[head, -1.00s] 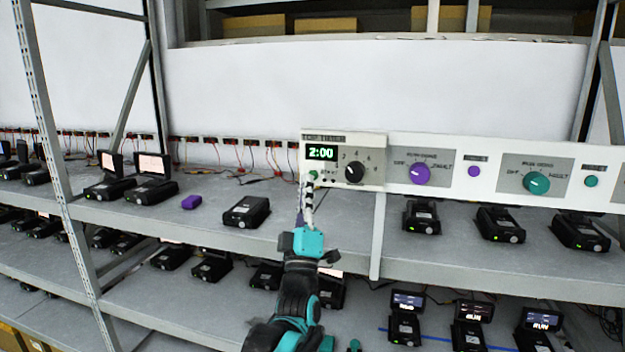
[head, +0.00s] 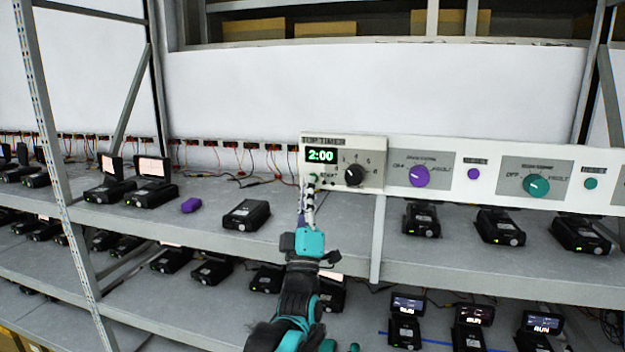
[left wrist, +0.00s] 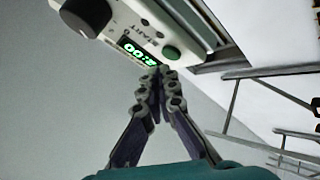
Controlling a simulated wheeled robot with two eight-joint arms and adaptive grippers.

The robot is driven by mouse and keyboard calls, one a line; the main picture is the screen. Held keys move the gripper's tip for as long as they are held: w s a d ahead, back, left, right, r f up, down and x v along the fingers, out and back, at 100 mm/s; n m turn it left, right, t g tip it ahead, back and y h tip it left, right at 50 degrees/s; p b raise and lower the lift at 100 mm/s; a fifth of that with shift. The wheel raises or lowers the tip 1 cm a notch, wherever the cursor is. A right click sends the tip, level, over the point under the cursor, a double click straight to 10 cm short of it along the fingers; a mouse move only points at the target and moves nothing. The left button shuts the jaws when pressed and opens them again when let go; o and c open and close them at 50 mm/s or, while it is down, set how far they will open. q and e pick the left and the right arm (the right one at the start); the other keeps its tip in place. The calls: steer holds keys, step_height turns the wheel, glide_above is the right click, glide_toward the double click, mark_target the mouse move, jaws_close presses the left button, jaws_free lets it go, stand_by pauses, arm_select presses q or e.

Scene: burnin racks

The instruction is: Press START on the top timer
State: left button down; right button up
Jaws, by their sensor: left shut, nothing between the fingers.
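The top timer (head: 343,187) is a pale box at the left end of the white panel, with a green 2:00 display (head: 321,156) and a black knob (head: 355,175). Its green START button (left wrist: 172,52) shows clearly in the left wrist view, with the START label beside it. In the head view the button is partly hidden behind the fingertips. My left gripper (head: 311,187) is shut and empty, pointing up at the timer. In the left wrist view its fingertips (left wrist: 165,72) are close to the button. I cannot tell whether they touch it. My right gripper is not in view.
The white panel continues right with a purple knob (head: 420,177), a purple button (head: 474,174), a teal knob (head: 536,185) and a teal button (head: 591,183). Black devices stand on the shelves.

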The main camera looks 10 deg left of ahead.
arm_select(q)
steer(key=shift+w, duration=0.1)
stand_by(0.6)
steer(key=shift+w, duration=0.35)
steer(key=shift+w, duration=0.4)
stand_by(0.6)
steer(key=shift+s, duration=0.9)
steer(key=s, duration=0.5)
